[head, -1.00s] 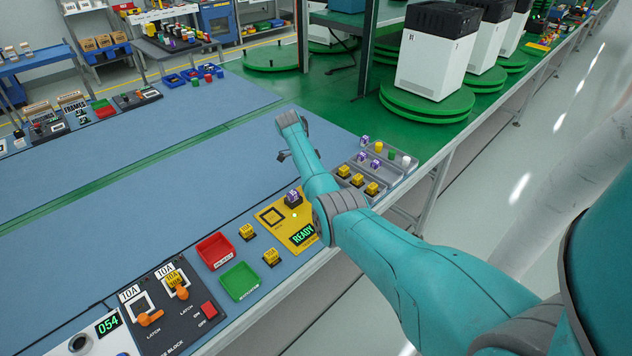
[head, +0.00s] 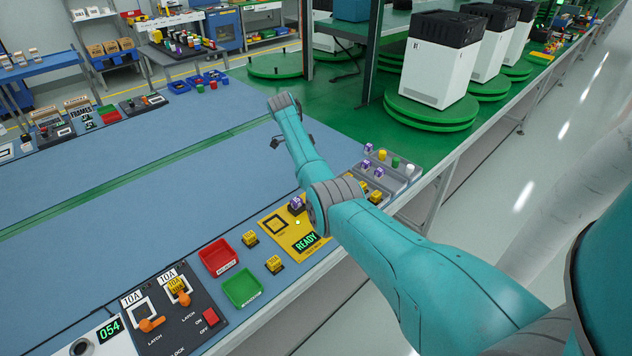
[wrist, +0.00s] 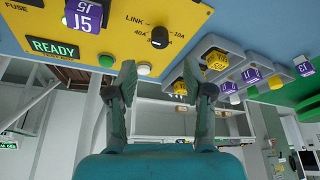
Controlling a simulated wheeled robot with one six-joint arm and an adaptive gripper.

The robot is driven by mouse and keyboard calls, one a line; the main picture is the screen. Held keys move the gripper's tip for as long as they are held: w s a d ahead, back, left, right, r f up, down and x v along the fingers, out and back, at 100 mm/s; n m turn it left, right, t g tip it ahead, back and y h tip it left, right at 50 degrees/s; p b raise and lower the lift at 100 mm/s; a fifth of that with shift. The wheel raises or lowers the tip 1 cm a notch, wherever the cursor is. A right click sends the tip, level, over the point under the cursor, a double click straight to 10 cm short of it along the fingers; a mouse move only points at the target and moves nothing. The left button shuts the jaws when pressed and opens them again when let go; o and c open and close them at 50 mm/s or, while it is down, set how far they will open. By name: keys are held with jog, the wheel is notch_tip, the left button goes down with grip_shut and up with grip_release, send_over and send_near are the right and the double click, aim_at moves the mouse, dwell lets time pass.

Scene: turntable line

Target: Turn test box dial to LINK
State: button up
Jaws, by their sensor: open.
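The yellow test box (head: 278,222) lies on the blue bench in the head view, its right part hidden behind my arm. Its green READY display (head: 306,242) is lit. In the wrist view the yellow panel (wrist: 110,48) shows the black dial (wrist: 159,38), with LINK printed at its upper left and ampere marks around it. A pale mark shows low on the knob; I cannot tell which label it points to. My gripper (wrist: 160,76) is open and empty, its two fingers apart below the dial in the picture, not touching it.
A purple J5 block (wrist: 84,14) stands on the panel, left of the dial. A white button (wrist: 144,69) and a green button (wrist: 106,60) sit along its edge. A grey tray of yellow and purple blocks (wrist: 227,72) is right. Red (head: 218,257) and green bins (head: 243,288) stand left.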

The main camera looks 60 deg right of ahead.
jog(key=shift+v, duration=1.8)
